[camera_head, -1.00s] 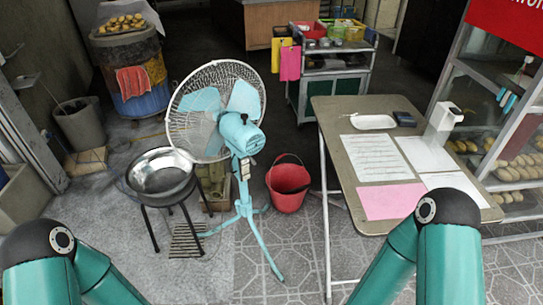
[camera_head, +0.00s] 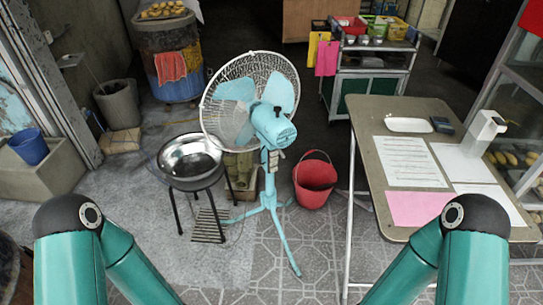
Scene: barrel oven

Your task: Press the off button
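No off button can be made out in the head view. A teal pedestal fan (camera_head: 272,125) with a white wire cage stands ahead, its motor housing turned toward me. A small dark knob shows on top of the housing, and a small control box (camera_head: 275,158) sits on its pole; its buttons are too small to tell. Parts of both my teal arms show at the lower left and lower right. Neither of my grippers is in the picture.
A metal basin on a stand (camera_head: 190,161) is left of the fan. A red bucket (camera_head: 315,182) is right of it. A folding table (camera_head: 376,190) with papers and a dispenser (camera_head: 484,132) stands at right. A blue bucket (camera_head: 29,146) sits on a ledge at left. Tiled floor lies clear in front.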

